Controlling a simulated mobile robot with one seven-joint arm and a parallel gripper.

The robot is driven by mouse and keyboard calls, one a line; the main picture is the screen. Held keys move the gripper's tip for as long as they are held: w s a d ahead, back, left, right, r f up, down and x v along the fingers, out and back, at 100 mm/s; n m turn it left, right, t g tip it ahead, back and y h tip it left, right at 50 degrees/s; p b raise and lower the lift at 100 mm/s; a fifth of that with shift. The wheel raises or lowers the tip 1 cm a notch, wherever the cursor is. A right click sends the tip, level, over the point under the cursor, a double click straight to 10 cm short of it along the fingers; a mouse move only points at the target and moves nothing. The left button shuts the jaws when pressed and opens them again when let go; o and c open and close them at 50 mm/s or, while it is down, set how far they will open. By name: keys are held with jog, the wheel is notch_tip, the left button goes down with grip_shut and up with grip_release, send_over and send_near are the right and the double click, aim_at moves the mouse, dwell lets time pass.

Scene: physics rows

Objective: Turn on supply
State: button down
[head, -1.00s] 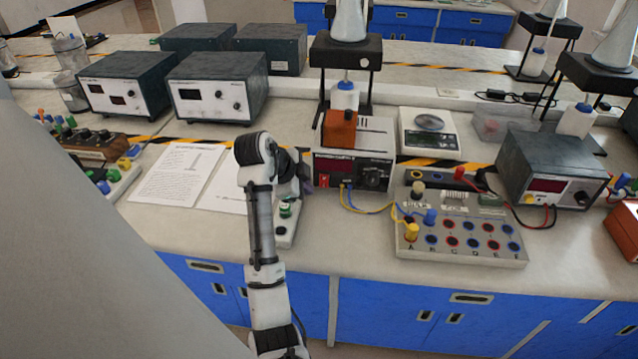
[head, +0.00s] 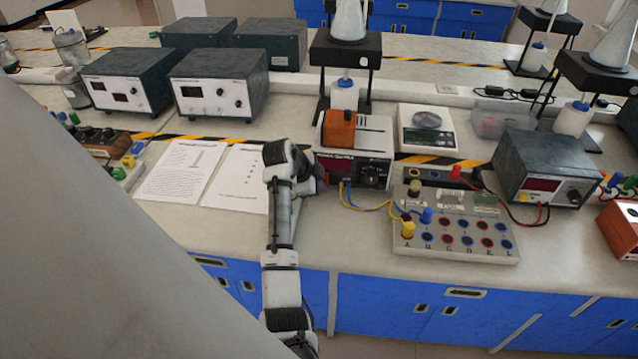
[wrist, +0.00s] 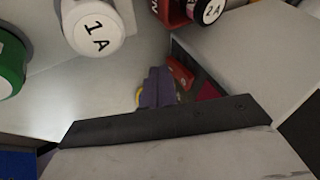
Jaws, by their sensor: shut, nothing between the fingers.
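The supply (head: 376,152) is a pale box with a dark front, a red display (head: 338,166) and a black knob (head: 373,176). Its front also shows in the wrist view, with a red switch (wrist: 181,74) and part of a dark red display (wrist: 209,92). My gripper (head: 321,178) is shut and empty at the left part of the supply's front. In the wrist view its purple-grey fingers (wrist: 158,88) are just beside the red switch. I cannot tell whether they touch it. In the head view the switch is hidden behind my gripper.
An orange block (head: 339,128) sits on the supply. Blue and yellow wires run to a terminal board (head: 455,245) at the right. Papers (head: 178,172) lie at the left. In the wrist view, a white cap marked 1A (wrist: 95,30) and a green cap (wrist: 10,65) are close by.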

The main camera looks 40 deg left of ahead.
jog(key=shift+w+f+t+b, duration=0.1)
jog(key=shift+f+t+b, duration=0.25)
jog(key=shift+b, duration=0.65)
jog(key=shift+r, duration=0.4)
jog(key=shift+r+p, duration=0.6)
jog(key=shift+r, duration=0.2)
